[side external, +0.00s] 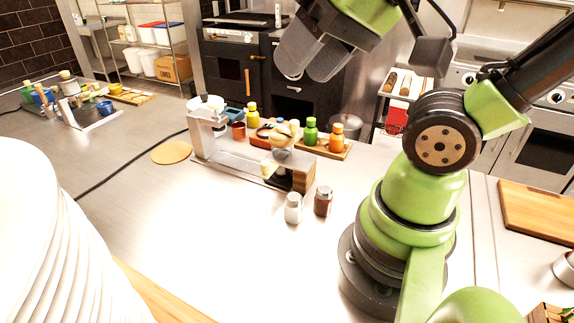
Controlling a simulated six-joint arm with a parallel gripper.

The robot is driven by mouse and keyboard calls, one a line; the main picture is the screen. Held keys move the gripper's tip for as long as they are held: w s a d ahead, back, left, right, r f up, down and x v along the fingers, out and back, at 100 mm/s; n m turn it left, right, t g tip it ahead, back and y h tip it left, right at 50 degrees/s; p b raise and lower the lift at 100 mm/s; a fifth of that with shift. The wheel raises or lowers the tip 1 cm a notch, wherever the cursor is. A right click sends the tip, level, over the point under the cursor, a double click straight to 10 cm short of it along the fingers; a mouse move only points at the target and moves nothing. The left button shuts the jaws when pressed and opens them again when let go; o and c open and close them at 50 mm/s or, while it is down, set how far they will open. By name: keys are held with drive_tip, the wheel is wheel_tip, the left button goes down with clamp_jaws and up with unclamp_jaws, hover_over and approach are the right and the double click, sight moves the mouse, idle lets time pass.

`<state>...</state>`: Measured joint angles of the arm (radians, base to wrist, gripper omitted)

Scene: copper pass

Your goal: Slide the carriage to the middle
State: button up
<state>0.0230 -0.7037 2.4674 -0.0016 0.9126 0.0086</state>
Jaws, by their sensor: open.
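A grey metal slide unit (238,169) lies on the steel counter, with an upright metal end on its left and a wooden block (292,178) on its right end. A small cream piece (268,165) sits on the rail toward the right end; it may be the carriage or its handle, but it is too small to tell. My gripper (312,68) is high at the top of the view, above and behind the unit in the picture. Its two grey fingers are apart, with nothing seen between them. It touches nothing on the counter.
Two shakers, white (293,208) and brown (323,201), stand just in front of the unit's right end. Bottles on a wooden tray (338,154) and a food bowl (284,140) stand behind it. A plate stack (60,250) fills the front left.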

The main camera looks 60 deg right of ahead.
drive_tip(key=w+d+f+m+g, duration=0.4)
drive_tip(key=w+d+m, duration=0.4)
drive_tip(key=w+d, duration=0.4)
drive_tip(key=w+d+f+m+g+y, duration=0.15)
drive_tip(key=d+f+m, duration=0.25)
drive_tip(key=d+f, duration=0.4)
drive_tip(key=s+d+f+m+y, duration=0.1)
drive_tip(key=s+d+f+m, duration=0.15)
drive_tip(key=d+f, duration=0.45)
drive_tip(key=shift+m+g, duration=0.45)
drive_tip(key=x, duration=1.1)
drive_tip(key=shift+w+a+f, duration=0.1)
drive_tip(key=shift+w+a, duration=0.05)
drive_tip(key=shift+a, duration=0.15)
drive_tip(key=shift+c, duration=0.4)
clamp_jaws()
